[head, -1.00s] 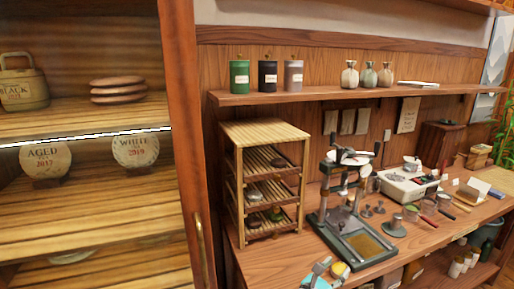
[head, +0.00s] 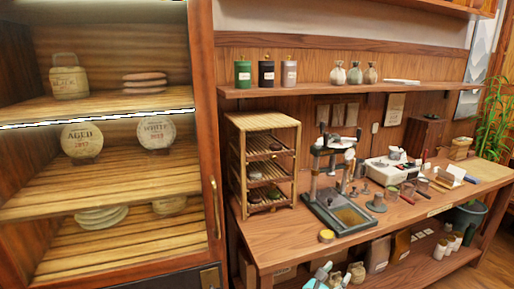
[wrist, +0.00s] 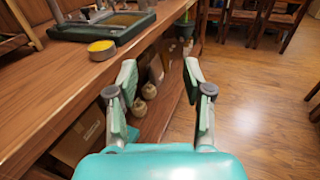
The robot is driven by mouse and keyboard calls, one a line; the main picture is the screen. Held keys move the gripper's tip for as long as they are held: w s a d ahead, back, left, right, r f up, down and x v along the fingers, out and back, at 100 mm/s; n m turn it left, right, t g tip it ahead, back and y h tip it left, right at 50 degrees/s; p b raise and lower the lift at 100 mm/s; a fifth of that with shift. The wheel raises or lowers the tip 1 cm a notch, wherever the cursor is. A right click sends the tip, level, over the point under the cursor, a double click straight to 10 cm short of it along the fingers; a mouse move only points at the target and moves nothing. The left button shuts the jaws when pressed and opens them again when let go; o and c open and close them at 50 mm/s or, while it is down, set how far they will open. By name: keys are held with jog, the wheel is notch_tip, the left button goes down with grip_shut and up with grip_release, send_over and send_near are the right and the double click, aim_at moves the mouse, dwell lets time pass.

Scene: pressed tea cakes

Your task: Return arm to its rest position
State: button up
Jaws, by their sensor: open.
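My gripper (wrist: 160,85) is open and empty in the wrist view, with its two grey-green fingers spread wide. It is in front of the workbench (wrist: 55,95), beside its front edge, with wooden floor (wrist: 245,85) to the right. In the head view a small turquoise part of my gripper (head: 320,274) shows at the bottom, in front of the lower shelf. Most of my arm is outside the head view.
A yellow round tin (head: 326,236) sits near the bench edge by the press (head: 335,205). A bamboo rack (head: 262,165) stands left of the press. An open cabinet (head: 208,150) with tea cakes is at left. Jars (wrist: 148,89) stand on the lower shelf.

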jog(key=s+a+f+m+y, duration=0.1)
jog(key=s+f+m+y, duration=0.6)
jog(key=s+f, duration=1.3)
jog(key=s+a+r+m+y, duration=0.1)
jog(key=s+m+y, duration=0.15)
jog(key=s, duration=0.55)
jog(key=s+a+r+m+t+y, duration=0.15)
jog(key=s+m, duration=0.25)
jog(key=s, duration=0.4)
jog(key=s+a+r+m+g+y, duration=0.1)
jog(key=s+r+m+y, duration=0.15)
jog(key=s, duration=0.55)
jog(key=s+r+m+t, duration=0.2)
jog(key=s+r+m, duration=0.8)
jog(key=s+r, duration=0.1)
jog(key=shift+r+h, duration=0.35)
jog(key=shift+r, duration=0.35)
